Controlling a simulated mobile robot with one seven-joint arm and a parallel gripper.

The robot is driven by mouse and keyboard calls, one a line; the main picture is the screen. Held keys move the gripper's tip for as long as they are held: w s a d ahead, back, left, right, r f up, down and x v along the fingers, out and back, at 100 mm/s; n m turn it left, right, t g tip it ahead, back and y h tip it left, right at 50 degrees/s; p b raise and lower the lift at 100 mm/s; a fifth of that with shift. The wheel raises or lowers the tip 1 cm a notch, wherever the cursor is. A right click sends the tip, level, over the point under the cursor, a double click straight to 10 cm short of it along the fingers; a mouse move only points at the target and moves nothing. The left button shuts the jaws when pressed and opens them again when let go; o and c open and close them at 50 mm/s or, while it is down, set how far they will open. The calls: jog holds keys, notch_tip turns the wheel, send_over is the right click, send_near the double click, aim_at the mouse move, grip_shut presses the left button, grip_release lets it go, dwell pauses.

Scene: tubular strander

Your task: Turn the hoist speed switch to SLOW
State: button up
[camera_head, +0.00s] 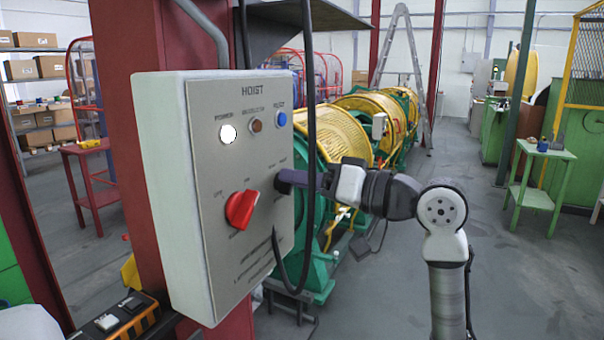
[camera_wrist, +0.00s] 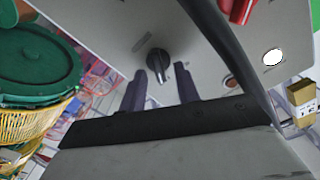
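The grey hoist panel (camera_head: 205,190) is on a red post at the left of the head view, with "HOIST" readable at its top. A small black rotary knob (camera_wrist: 158,62) shows in the wrist view, its pointer towards the bottom of the picture. Its small labels are not readable. My gripper (camera_head: 284,181) is at the panel's right side and hides this knob in the head view. In the wrist view its two dark fingers are apart, one on each side of the knob, with gaps visible. How deep they reach around it is unclear.
A red rotary switch (camera_head: 241,208) is left of my gripper on the panel. A lit white lamp (camera_head: 227,133), an amber lamp (camera_head: 256,125) and a blue button (camera_head: 282,119) are above. A black cable (camera_head: 310,110) hangs close to my gripper.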

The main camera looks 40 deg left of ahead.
jog(key=shift+a, duration=0.1)
grip_shut()
jog(key=shift+n+b, duration=0.35)
jog(key=shift+n, duration=0.05)
jog(key=n+b, duration=0.2)
jog(key=n, duration=0.1)
jog(key=n+b, duration=0.2)
jog(key=n, duration=0.2)
jog(key=n+b, duration=0.2)
jog(key=n, duration=0.2)
jog(key=shift+s, duration=0.4)
dwell(0.4)
grip_release()
